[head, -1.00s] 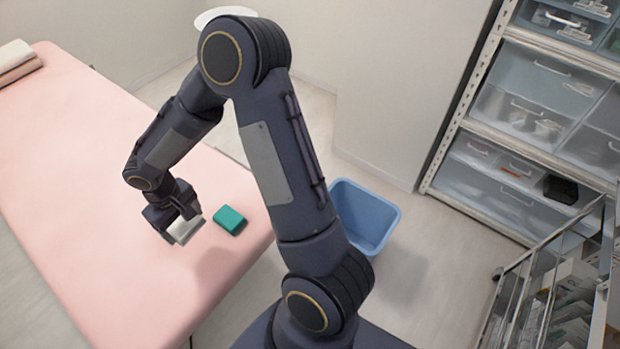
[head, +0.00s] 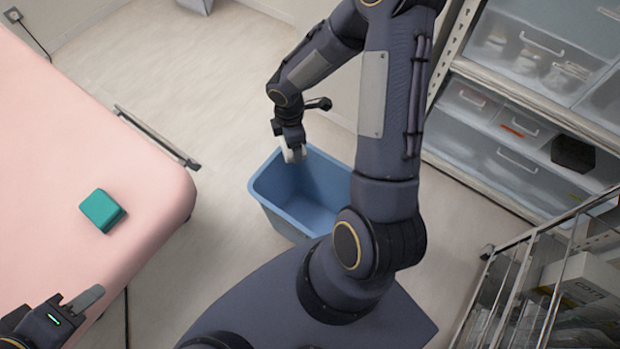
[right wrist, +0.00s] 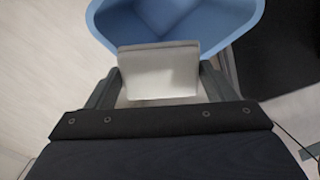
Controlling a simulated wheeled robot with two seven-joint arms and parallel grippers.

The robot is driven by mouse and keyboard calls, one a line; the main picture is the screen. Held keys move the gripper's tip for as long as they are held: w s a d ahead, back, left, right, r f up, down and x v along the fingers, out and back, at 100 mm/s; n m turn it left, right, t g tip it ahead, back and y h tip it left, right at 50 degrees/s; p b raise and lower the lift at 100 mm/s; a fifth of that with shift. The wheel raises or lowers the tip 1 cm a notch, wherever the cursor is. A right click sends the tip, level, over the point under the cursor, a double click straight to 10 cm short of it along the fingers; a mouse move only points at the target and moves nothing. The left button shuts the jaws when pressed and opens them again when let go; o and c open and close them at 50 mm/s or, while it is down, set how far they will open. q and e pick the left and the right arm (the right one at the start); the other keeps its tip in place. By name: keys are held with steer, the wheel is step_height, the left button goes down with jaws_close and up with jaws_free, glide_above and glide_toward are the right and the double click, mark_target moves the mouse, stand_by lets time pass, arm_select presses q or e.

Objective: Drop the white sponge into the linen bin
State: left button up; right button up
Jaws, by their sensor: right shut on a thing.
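The white sponge (head: 294,153) is held in my right gripper (head: 291,146), above the back left rim of the blue linen bin (head: 282,212). In the right wrist view the sponge (right wrist: 160,75) sits between the two fingers of the right gripper (right wrist: 160,88), with the bin (right wrist: 235,22) beyond and below it. The bin stands on the floor, its inside partly hidden by my right arm. My left gripper (head: 75,303) is at the bottom left, near the bed's edge; whether its fingers are apart is unclear.
A green sponge-like block (head: 102,210) lies on the pink treatment bed (head: 60,150). A shelf unit with clear drawers (head: 545,60) stands at the right, and a glass-sided cart (head: 530,290) at the lower right. Floor between bed and bin is clear.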

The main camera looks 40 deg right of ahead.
arm_select(q)
step_height(320, 180, down, 16)
steer(key=b, duration=1.3)
steer(key=shift+r, duration=0.15)
arm_select(e)
steer(key=s+d+f+n, duration=0.1)
steer(key=f+n, duration=0.2)
steer(key=f, duration=0.6)
steer(key=s+d+f+n, duration=0.2)
steer(key=f+n, duration=0.2)
steer(key=f, duration=0.5)
steer(key=shift+d, duration=0.15)
steer(key=o, duration=1)
arm_select(q)
step_height(320, 180, up, 4)
steer(key=p, duration=0.4)
arm_select(e)
step_height(320, 180, up, 8)
steer(key=shift+f, duration=0.1)
